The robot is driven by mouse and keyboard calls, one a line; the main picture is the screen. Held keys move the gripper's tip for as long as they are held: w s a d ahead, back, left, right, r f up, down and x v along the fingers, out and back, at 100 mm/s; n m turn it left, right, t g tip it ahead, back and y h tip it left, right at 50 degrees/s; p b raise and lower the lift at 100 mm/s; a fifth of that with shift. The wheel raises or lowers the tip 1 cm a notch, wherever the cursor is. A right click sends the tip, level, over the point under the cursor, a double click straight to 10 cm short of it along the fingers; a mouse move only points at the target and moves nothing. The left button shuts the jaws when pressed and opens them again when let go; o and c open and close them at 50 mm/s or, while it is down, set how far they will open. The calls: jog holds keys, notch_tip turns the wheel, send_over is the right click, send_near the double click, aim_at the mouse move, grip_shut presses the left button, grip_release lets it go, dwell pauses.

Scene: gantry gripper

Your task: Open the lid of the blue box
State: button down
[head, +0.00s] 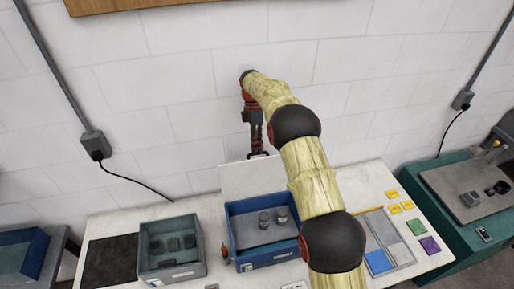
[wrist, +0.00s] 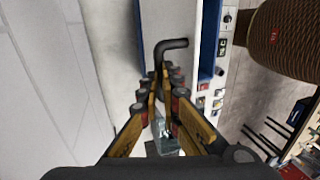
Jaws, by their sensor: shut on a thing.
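The blue box (head: 236,238) stands on the white table in the head view. Its top is open, and two grey cylinders (head: 264,221) show inside. A pale lid panel (head: 236,178) stands raised at the back edge of the box. My gripper (head: 258,153) points down at the top of this panel, close to the wall. In the wrist view my gripper (wrist: 163,78) is shut on a dark, bent handle (wrist: 172,46), whose free end sticks out past the fingertips. Where the handle joins the lid is hidden.
A grey-green bin (head: 171,250) with dark items stands left of the box, beside a black mat (head: 110,262). A tray (head: 388,243), a blue square and small coloured pieces lie on the right. The white wall (head: 180,110) is close behind. My arm crosses above the table.

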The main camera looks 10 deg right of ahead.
jog(key=c, duration=2.2)
grip_release()
jog(key=x, duration=0.3)
jog(key=shift+s, duration=0.1)
jog(key=shift+c, duration=0.2)
jog(key=shift+o, duration=1.2)
jog(key=shift+w, duration=0.55)
jog(key=shift+o, duration=0.5)
jog(key=shift+s+r, duration=0.3)
jog(key=shift+r, duration=0.05)
jog(key=v, duration=0.7)
jog(key=shift+w, duration=0.25)
jog(key=shift+r, duration=0.15)
